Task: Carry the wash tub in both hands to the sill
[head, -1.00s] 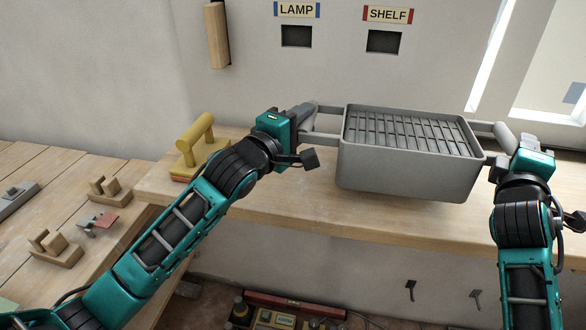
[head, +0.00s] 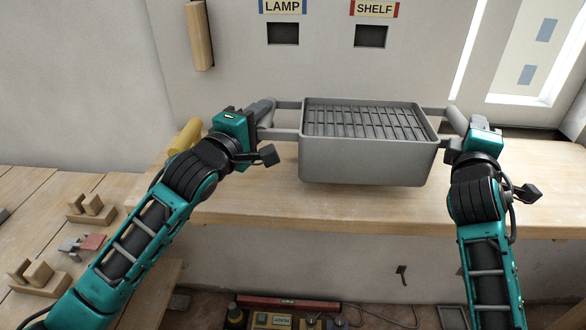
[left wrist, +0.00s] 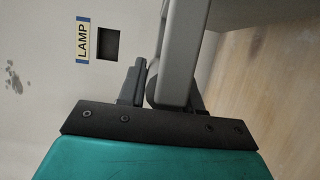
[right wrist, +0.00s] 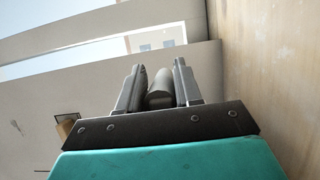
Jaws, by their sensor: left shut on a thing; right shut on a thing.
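The wash tub (head: 365,162) is a grey rectangular basin with a slatted grate across its top. It hangs level over the wooden bench, in the middle of the head view; any gap beneath it is hard to judge. My left gripper (head: 262,113) is shut on its left handle, a grey bar that fills the upper middle of the left wrist view (left wrist: 180,55). My right gripper (head: 458,127) is shut on its right handle, and the grip (right wrist: 160,92) shows between the fingers in the right wrist view. I cannot tell which ledge is the sill.
The bench (head: 270,205) runs along the wall. LAMP (head: 283,7) and SHELF (head: 375,9) signs sit above dark recesses. A yellow-handled tool (head: 186,138) stands behind my left arm. A bright window opening (head: 510,65) is at the right. Wooden blocks (head: 92,208) lie on the left table.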

